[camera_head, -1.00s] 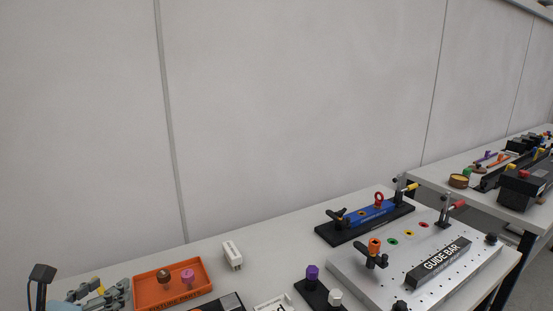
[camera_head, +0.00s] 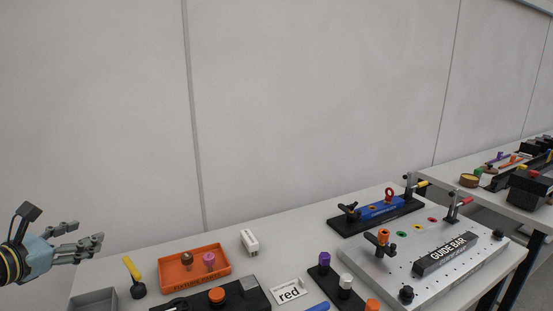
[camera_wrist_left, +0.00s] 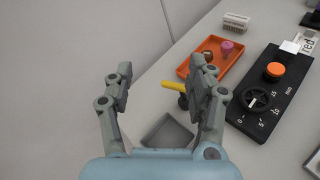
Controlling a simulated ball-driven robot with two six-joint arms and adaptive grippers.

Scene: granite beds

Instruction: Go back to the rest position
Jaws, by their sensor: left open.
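My left gripper (camera_head: 84,244) comes in at the left edge of the head view, level with the table's far left part and to the left of the orange tray. It is open and empty; its two fingers stand apart in the left wrist view (camera_wrist_left: 158,85), with bare table and wall between them. My right gripper is in neither view.
Below my left gripper are a grey bin (camera_head: 95,300) and a yellow-handled tool (camera_head: 132,270). The orange tray (camera_head: 180,281) holds a brown and a pink knob. A black panel (camera_head: 245,298), a white block (camera_head: 249,241) and a guide-bar plate (camera_head: 390,280) stand further right.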

